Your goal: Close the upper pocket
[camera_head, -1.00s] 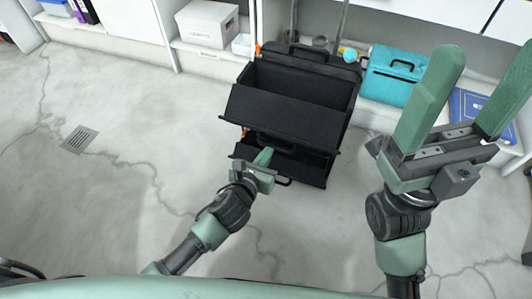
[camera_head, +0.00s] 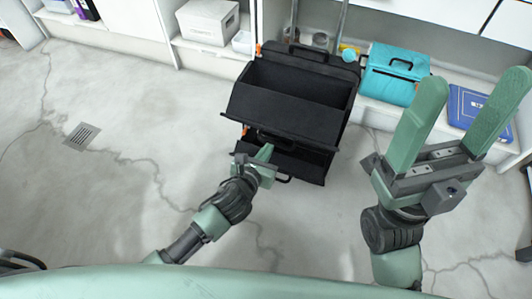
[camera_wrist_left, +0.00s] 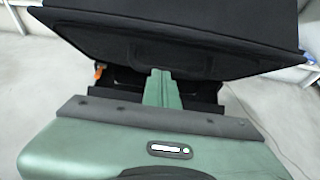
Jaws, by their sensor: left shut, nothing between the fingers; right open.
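A black rolling tool bag (camera_head: 310,62) stands on the floor in front of the shelving. Its upper pocket (camera_head: 285,112) hangs open, its front flap tilted out toward me. A lower pocket (camera_head: 300,166) below it is open too. My left gripper (camera_head: 264,153) is shut and empty, with its fingertips at the gap between the upper flap and the lower pocket. In the left wrist view the shut fingers (camera_wrist_left: 160,88) point under the dark upper flap (camera_wrist_left: 170,45); I cannot tell whether they touch it. My right gripper (camera_head: 455,115) is open and empty, right of the bag.
A white box (camera_head: 207,22) stands on the shelf at left. The floor left of the bag is clear, with a drain grate (camera_head: 82,136).

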